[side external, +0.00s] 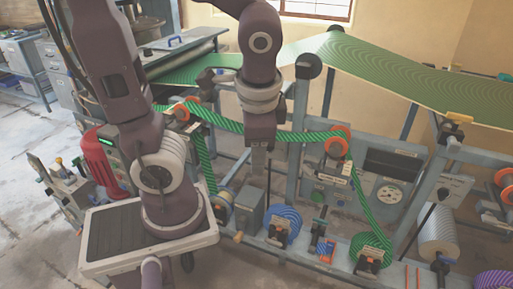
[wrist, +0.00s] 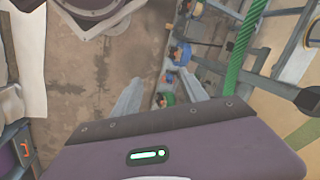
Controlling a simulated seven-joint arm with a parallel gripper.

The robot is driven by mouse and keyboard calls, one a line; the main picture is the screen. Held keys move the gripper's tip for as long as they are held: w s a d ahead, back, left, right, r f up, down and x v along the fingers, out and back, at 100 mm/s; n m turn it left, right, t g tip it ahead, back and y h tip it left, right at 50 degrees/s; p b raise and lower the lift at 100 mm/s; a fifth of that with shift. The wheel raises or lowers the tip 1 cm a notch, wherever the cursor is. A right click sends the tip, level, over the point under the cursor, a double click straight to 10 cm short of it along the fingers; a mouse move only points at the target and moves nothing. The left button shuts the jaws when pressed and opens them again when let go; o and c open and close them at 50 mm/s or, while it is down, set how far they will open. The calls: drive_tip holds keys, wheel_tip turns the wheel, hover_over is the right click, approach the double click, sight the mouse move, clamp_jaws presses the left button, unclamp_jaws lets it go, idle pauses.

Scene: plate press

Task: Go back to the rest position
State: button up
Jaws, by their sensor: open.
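My gripper (side external: 262,170) points down in front of the press frame, below the green striped band. In the wrist view its two fingers (wrist: 158,78) are apart, and nothing shows held between them. Below it stand a grey box-shaped part (side external: 248,209) and a blue striped roll (side external: 283,225). In the side view the fingertips are small, and I cannot tell whether they touch anything.
The green band (side external: 265,134) runs over orange rollers close to my wrist. A wide green sheet (side external: 405,72) passes overhead at the back right. A green striped roll (side external: 370,252) sits low on the frame. A red motor (side external: 100,158) stands at left.

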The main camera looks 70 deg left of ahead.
drive_tip(key=s+d+r+n+t+h, duration=0.3)
drive_tip(key=d+r+t, duration=0.1)
drive_tip(key=r, duration=0.1)
drive_tip(key=shift+d+r+t, duration=0.2)
drive_tip(key=shift+r+t, duration=0.1)
drive_tip(key=shift+r, duration=0.1)
idle(2.3)
